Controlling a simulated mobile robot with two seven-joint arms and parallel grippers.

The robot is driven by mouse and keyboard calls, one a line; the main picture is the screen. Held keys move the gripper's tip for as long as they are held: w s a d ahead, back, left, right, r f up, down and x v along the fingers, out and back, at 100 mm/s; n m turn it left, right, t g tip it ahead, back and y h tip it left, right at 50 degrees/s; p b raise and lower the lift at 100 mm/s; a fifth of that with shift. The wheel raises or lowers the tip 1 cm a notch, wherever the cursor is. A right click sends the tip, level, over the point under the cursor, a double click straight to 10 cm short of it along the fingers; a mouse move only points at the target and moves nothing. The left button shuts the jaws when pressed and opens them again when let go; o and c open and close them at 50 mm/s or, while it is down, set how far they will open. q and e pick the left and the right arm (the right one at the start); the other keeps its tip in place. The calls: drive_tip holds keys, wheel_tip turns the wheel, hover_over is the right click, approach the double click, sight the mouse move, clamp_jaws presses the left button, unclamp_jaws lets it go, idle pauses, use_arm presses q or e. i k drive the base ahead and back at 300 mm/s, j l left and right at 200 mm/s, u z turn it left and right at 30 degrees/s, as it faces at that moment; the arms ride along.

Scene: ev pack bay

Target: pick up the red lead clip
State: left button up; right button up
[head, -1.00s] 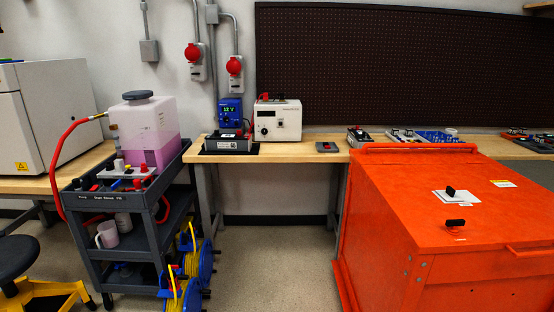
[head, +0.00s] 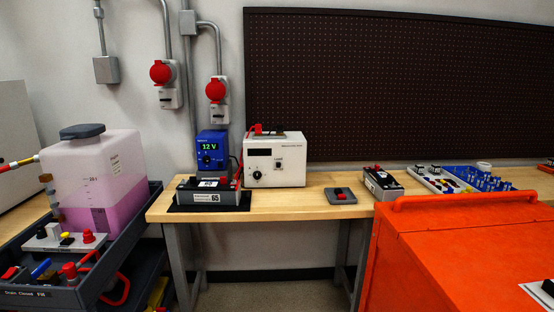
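A small red piece (head: 258,129), which looks like the red lead clip, lies on top of the white tester (head: 262,165) at its left edge. A dark piece sits beside it on the same top. A red lead (head: 243,155) runs down in the gap between the tester and the blue 12 V supply (head: 212,152), towards the dark module labelled 65 (head: 210,194). Where the lead ends is too small to tell. Neither of my grippers is in view.
The wooden bench (head: 290,205) is clear in front of the tester. A grey block (head: 341,196) and another module (head: 382,183) stand to its right. A cart (head: 130,265) with a pink-liquid tank (head: 95,180) is at left. An orange cabinet (head: 450,255) blocks the right front.

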sight(258, 126)
drive_tip(key=i+j, duration=0.15)
drive_tip(key=i, duration=0.3)
drive_tip(key=i+j+z, duration=0.15)
drive_tip(key=i, duration=0.35)
drive_tip(key=i+j, duration=0.25)
drive_tip(key=i, duration=0.2)
